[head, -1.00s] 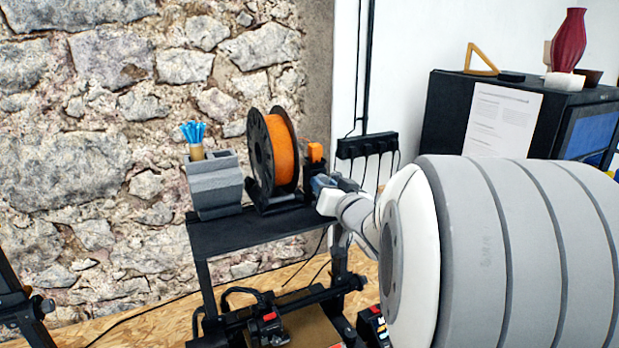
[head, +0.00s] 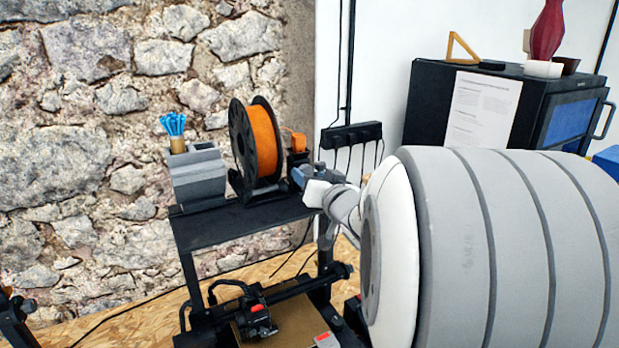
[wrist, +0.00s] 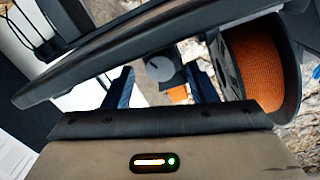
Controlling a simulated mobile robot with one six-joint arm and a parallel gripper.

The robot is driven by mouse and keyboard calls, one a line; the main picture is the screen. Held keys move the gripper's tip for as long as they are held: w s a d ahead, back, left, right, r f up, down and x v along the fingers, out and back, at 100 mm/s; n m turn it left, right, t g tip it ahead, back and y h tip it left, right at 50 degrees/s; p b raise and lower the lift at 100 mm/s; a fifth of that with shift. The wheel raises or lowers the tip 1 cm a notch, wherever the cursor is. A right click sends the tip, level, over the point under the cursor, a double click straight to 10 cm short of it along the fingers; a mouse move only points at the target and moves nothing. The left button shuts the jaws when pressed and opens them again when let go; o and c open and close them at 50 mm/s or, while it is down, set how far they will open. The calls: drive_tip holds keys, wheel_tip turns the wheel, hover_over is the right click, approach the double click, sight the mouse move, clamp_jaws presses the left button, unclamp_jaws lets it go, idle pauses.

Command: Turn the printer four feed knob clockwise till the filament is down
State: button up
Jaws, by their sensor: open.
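The printer (head: 250,228) has an orange filament spool (head: 265,140) on a black holder on its top shelf. A small orange part (head: 297,142) sits just right of the spool. My gripper (head: 301,178) is at the shelf's right end, close below that orange part. In the wrist view my gripper (wrist: 160,82) is open, with a finger on each side. A round grey knob-like disc (wrist: 159,68) shows between the fingers, with no visible grip on it. The spool (wrist: 256,68) is to the right there. The filament end and any knob marking cannot be made out.
A grey holder (head: 198,175) with blue tools stands left of the spool. A power strip (head: 350,135) hangs on the white wall behind. A dark cabinet (head: 430,108) stands at the right. A dark bar (wrist: 150,48) crosses the wrist view close to the fingers.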

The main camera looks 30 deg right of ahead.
drive_tip(key=s, duration=0.7)
drive_tip(key=shift+b, duration=0.3)
drive_tip(key=shift+w+a, duration=0.1)
drive_tip(key=w+n+b, duration=0.2)
drive_tip(key=w, duration=0.2)
drive_tip(key=w+n+y+b, duration=0.1)
drive_tip(key=w+n+b, duration=0.1)
drive_tip(key=w, duration=0.2)
drive_tip(key=shift+f+b, duration=0.1)
drive_tip(key=shift+b, duration=0.2)
drive_tip(key=shift+c, duration=0.5)
